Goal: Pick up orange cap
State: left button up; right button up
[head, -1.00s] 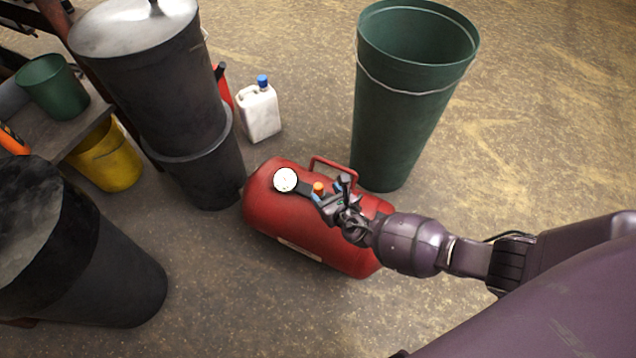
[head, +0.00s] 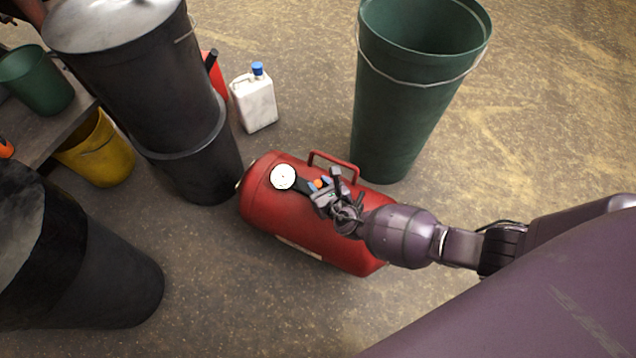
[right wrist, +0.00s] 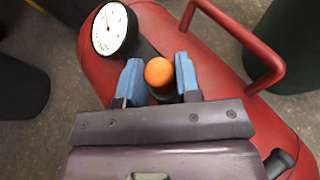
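The orange cap (right wrist: 159,72) is a small round knob on top of the red air tank (head: 270,215), beside the white dial gauge (head: 284,177). In the head view the cap (head: 319,183) shows small at the tip of my right gripper (head: 320,184). In the right wrist view the right gripper (right wrist: 159,78) is open, with one blue fingertip on each side of the cap. A narrow gap shows between the cap and each finger. A dark stem or fitting shows just below the cap. My left gripper is not in view.
A red handle (head: 333,163) arches over the tank behind the gripper. A tall green bin (head: 400,120) stands behind the tank. A white jug (head: 256,103) with a blue cap and black bins (head: 185,110) stand left. Floor at right is open.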

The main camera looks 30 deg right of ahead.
aim_at(318, 183)
jog(key=shift+c, duration=1.4)
jog(key=shift+r, duration=0.2)
jog(key=r+p, duration=0.1)
jog(key=r, duration=0.1)
jog(key=r+p, duration=0.2)
jog(key=r, duration=0.1)
jog(key=w+r+p, duration=0.1)
jog(key=r, duration=0.2)
jog(key=shift+p, duration=0.4)
pick_arm(q)
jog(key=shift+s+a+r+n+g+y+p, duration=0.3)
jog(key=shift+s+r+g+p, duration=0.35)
jog(key=shift+p, duration=1.25)
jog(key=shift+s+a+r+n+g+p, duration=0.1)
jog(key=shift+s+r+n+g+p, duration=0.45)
jog(key=shift+p, duration=1.35)
pick_arm(e)
notch_tip(318, 183, up, 12)
jog(key=shift+s+f, duration=0.15)
jog(key=shift+s, duration=0.3)
